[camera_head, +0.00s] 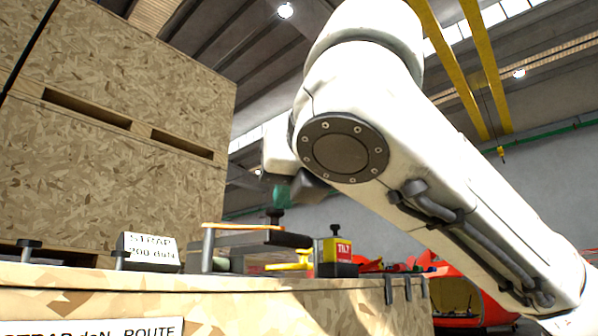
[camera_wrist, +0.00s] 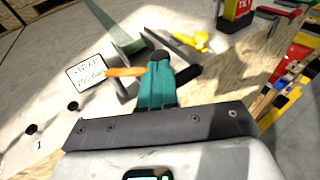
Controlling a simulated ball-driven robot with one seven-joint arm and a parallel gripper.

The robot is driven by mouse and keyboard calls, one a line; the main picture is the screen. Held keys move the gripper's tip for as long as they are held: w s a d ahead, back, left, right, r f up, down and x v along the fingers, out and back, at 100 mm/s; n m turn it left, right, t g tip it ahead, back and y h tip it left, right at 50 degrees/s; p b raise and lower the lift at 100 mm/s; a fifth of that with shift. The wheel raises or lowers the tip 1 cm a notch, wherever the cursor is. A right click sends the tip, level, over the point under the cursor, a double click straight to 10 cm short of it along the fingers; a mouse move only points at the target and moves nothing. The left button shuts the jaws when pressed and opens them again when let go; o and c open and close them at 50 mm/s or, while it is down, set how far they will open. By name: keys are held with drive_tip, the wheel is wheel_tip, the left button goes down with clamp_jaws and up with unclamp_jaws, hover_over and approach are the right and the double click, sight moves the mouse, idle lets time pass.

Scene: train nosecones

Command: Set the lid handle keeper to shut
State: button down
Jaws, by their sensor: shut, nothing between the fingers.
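My gripper (camera_head: 278,212) has teal fingers, pressed together and empty, above the metal fittings on the crate top. In the wrist view the gripper (camera_wrist: 158,58) points at these fittings.
A yellow and black box with a red TILT label (camera_head: 337,252) stands right of the fittings. Tall board crates (camera_head: 110,130) rise behind.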

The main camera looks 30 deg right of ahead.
drive_tip(key=shift+x, duration=0.9)
drive_tip(key=n+y+p, duration=0.1)
drive_tip(key=y, duration=0.1)
drive_tip(key=w+d+n+y+p, duration=0.1)
drive_tip(key=n+y, duration=0.1)
drive_tip(key=shift+w+d+r+p, duration=0.1)
drive_tip(key=shift+w+r+p, duration=0.05)
drive_tip(key=shift+p, duration=0.15)
drive_tip(key=shift+w+d+p, duration=0.2)
drive_tip(key=shift+w+p, duration=0.3)
drive_tip(key=shift+p, duration=0.15)
drive_tip(key=shift+w+d+n+y+p, duration=0.45)
drive_tip(key=shift+w+n+y+p, duration=0.25)
drive_tip(key=shift+y, duration=0.4)
drive_tip(key=shift+w+d+p, duration=0.1)
drive_tip(key=shift+w+p, duration=0.25)
drive_tip(key=shift+w, duration=0.3)
drive_tip(key=shift+w+d+p, duration=0.15)
drive_tip(key=shift+w+p, duration=0.2)
drive_tip(key=shift+w, duration=0.35)
